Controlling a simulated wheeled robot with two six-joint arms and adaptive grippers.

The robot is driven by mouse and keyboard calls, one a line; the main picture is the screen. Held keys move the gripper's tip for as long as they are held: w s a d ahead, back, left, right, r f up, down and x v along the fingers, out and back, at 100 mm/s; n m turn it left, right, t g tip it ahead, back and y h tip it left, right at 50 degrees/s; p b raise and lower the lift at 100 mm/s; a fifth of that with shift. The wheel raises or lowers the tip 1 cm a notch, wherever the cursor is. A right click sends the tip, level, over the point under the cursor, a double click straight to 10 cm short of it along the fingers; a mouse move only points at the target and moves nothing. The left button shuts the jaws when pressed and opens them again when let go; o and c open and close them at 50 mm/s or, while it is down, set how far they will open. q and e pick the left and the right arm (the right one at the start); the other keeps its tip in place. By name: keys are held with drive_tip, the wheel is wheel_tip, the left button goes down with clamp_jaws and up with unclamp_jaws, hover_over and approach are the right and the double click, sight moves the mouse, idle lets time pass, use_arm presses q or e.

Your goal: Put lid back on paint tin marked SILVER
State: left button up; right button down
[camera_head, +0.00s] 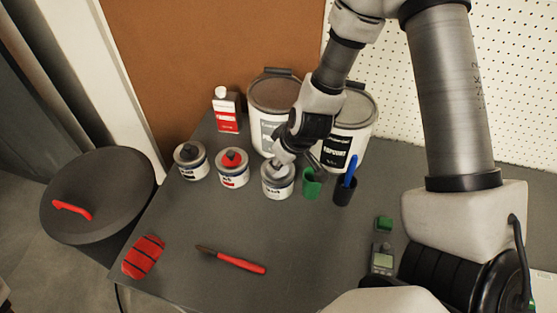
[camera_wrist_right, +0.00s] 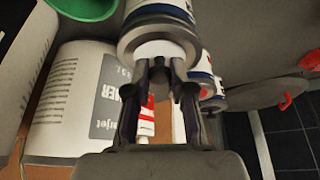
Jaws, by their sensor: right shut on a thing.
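Three small white tins stand in a row on the table. The right tin (camera_head: 277,185) has a label too small to read. I cannot tell whether the lid is fully seated. My left gripper is not in view.
Two large buckets (camera_head: 272,95) (camera_head: 352,110) stand behind. A green cup (camera_head: 312,186) and a black cup (camera_head: 343,194) with a blue item stand close to the right. A red-handled tool (camera_head: 240,262) and red cloth (camera_head: 144,256) lie in front. A red-and-white bottle (camera_head: 226,112) stands back left.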

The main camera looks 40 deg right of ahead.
drive_tip(key=shift+c, duration=2.2)
unclamp_jaws()
wheel_tip(320, 180, up, 7)
drive_tip(key=p, duration=0.7)
drive_tip(key=shift+r+p, duration=0.1)
drive_tip(key=shift+p, duration=0.3)
clamp_jaws()
